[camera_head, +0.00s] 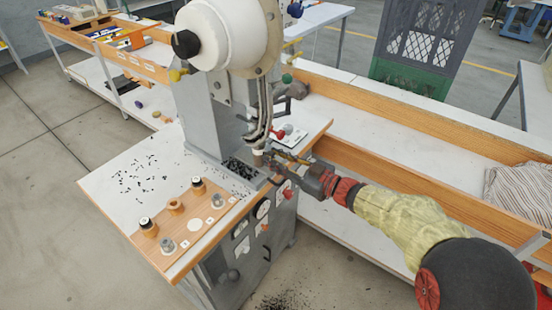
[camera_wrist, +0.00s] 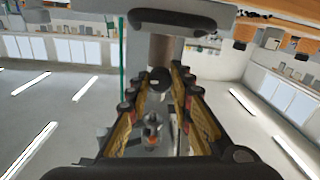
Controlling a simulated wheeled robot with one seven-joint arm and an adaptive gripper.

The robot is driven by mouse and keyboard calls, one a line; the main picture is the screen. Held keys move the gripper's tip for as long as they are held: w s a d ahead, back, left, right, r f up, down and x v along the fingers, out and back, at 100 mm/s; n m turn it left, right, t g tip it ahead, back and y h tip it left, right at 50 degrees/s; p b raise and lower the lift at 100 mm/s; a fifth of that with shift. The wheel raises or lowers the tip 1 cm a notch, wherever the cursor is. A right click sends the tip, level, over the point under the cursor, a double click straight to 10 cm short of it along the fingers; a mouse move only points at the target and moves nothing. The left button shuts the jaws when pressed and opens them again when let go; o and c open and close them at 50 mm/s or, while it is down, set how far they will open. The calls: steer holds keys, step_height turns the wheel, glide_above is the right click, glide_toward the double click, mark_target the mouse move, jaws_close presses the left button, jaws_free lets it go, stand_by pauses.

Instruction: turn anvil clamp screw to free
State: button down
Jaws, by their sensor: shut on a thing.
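The eyelet press (camera_head: 205,105) stands on its bench, with a white drum-shaped housing (camera_head: 228,35) on top. My gripper (camera_head: 272,160) reaches in from the right to the anvil area below the press head. In the wrist view my gripper (camera_wrist: 160,80) has its two yellow-lined fingers on either side of a small dark round end, which I take for the anvil clamp screw (camera_wrist: 159,74). The fingers are shut on it. A grey-brown upright cylinder (camera_wrist: 162,50) stands just beyond. In the head view the fingers and the press hide the screw.
A wooden board (camera_head: 185,225) with several small dies lies at the front of the bench. Black eyelets are scattered over the white top (camera_head: 120,180). A long wood-edged table (camera_head: 400,130) runs behind my arm, with striped cloth (camera_head: 520,190).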

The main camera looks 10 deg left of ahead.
steer(key=shift+f, duration=0.25)
steer(key=c, duration=2)
jaws_free()
steer(key=o, duration=0.4)
steer(key=shift+r, duration=0.15)
steer(key=shift+o, duration=0.2)
steer(key=v, duration=1.2)
